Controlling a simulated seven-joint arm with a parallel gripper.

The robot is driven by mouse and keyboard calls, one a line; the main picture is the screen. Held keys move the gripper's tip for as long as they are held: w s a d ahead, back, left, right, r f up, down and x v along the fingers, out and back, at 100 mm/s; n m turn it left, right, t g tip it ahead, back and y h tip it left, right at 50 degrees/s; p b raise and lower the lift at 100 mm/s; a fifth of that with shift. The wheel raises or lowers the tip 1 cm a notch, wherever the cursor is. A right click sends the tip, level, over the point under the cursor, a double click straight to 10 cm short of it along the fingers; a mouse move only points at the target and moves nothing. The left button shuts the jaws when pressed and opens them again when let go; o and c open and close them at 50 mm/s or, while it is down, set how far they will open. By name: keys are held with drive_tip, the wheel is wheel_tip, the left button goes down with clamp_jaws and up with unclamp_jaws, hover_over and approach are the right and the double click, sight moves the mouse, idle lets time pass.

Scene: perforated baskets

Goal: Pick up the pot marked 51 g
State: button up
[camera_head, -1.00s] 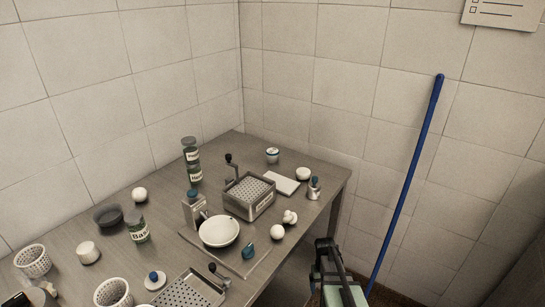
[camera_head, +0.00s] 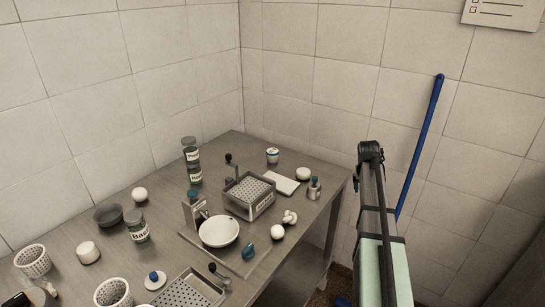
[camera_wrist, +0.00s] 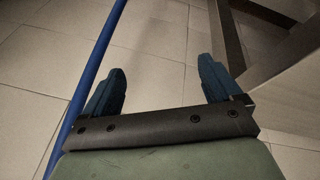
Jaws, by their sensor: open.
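No marking of 51 g can be read in either view, so I cannot tell which pot carries it. A small white pot with a dark band (camera_head: 272,155) stands at the back right of the table. My arm rises beyond the table's right edge in the head view, away from the pots.
The metal table (camera_head: 165,215) holds a perforated box (camera_head: 249,196), a white dish (camera_head: 219,231), stacked labelled jars (camera_head: 191,160), a Basil-like jar (camera_head: 137,228) and white baskets (camera_head: 33,261). A blue pole (camera_head: 420,145) leans on the wall at right. A table leg (camera_wrist: 230,40) stands beside my gripper.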

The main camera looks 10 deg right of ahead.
drive_tip(key=w+a+r+m, duration=0.1)
drive_tip(key=w+a+r, duration=0.1)
drive_tip(key=w, duration=0.1)
drive_tip(key=w+a+r+m, duration=0.1)
drive_tip(key=w+r, duration=0.2)
drive_tip(key=w, duration=0.1)
drive_tip(key=w+a+r+m, duration=0.2)
drive_tip(key=w+r, duration=0.1)
drive_tip(key=w, duration=0.1)
drive_tip(key=shift+w+a+r+y, duration=0.1)
drive_tip(key=shift+a+r+y, duration=0.05)
drive_tip(key=shift+a+y, duration=0.25)
drive_tip(key=w+a+r+m+y, duration=0.1)
drive_tip(key=w+a+r+m, duration=0.3)
drive_tip(key=w+a, duration=0.6)
wheel_tip(320, 180, up, 4)
drive_tip(key=m+g+y, duration=0.2)
drive_tip(key=m, duration=0.2)
hover_over(273, 151)
drive_tip(key=f, duration=0.8)
drive_tip(key=shift+w+d+f, duration=0.1)
drive_tip(key=shift+w+f, duration=0.1)
drive_tip(key=shift+w, duration=0.1)
drive_tip(key=shift+s+a+f, duration=0.1)
drive_tip(key=shift+f, duration=1.2)
drive_tip(key=shift+a+f, duration=0.1)
drive_tip(key=shift+f, duration=1.2)
drive_tip(key=c, duration=1.2)
drive_tip(key=shift+o, duration=0.2)
drive_tip(key=shift+r, duration=0.15)
